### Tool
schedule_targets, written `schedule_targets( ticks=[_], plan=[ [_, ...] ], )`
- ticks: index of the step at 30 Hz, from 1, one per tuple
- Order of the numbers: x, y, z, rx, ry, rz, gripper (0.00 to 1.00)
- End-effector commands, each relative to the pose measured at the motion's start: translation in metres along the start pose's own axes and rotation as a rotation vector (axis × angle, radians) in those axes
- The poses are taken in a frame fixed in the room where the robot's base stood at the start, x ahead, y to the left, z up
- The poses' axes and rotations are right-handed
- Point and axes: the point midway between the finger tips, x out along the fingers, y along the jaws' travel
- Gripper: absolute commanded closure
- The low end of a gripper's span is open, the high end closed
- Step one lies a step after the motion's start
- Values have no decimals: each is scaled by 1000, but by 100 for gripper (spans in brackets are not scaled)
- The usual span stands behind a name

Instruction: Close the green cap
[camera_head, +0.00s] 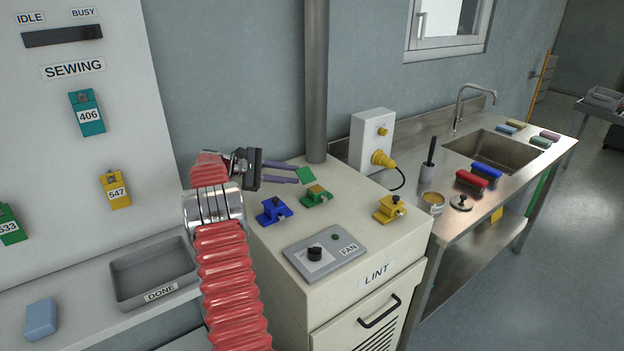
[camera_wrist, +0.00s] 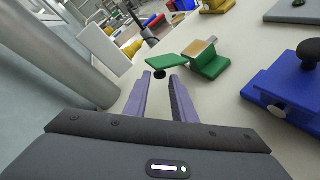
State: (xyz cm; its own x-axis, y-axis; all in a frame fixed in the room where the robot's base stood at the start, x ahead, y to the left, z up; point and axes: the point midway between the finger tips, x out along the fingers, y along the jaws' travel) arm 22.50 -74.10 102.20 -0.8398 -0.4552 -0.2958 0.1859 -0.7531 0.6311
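The green cap (camera_head: 306,174) is a flat square plate, swung open and tilted beside its green base (camera_head: 316,197) on the beige cabinet top. In the wrist view the cap (camera_wrist: 180,65) is just ahead of my fingertips, with a small black knob (camera_wrist: 159,73) under it. The green base (camera_wrist: 207,66) with a tan top is to its right. My gripper (camera_head: 296,174) has two purple fingers and points right at the cap. In the wrist view my gripper (camera_wrist: 161,80) is open, with a gap between its fingers. I cannot tell whether the tips touch the knob.
A blue capped block (camera_head: 273,210) sits near the front left of the green one, and a yellow one (camera_head: 389,208) to the right. The FAN panel (camera_head: 326,251) lies in front. A vertical grey pipe (camera_head: 316,90) rises close behind the cap. A white socket box (camera_head: 371,140) stands behind right.

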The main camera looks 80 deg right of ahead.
Motion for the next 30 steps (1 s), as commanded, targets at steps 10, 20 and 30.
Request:
schedule_targets(
  ticks=[10, 20, 30],
  plan=[
    [54, -1, 0, -2, 0, -1, 76],
    [82, 0, -2, -1, 3, 2, 76],
    [82, 0, -2, -1, 3, 2, 81]
  ],
)
